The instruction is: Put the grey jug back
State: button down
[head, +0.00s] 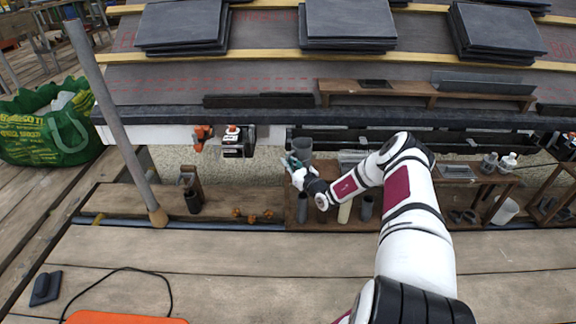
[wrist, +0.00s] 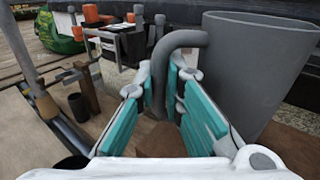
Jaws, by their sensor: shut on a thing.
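My gripper (head: 293,163) is left of the jug's body. In the wrist view its teal-padded fingers (wrist: 164,95) are on either side of the handle and shut on it. The jug's base is hidden, so I cannot tell whether it touches anything.
The wooden rack (head: 285,200) holds several grey tubes and other items. A wooden block with a dark cup (head: 192,202) stands to the left. A grey pole (head: 115,120) leans at left by a green bag (head: 45,130).

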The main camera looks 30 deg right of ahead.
jog(key=c, duration=1.7)
grip_release()
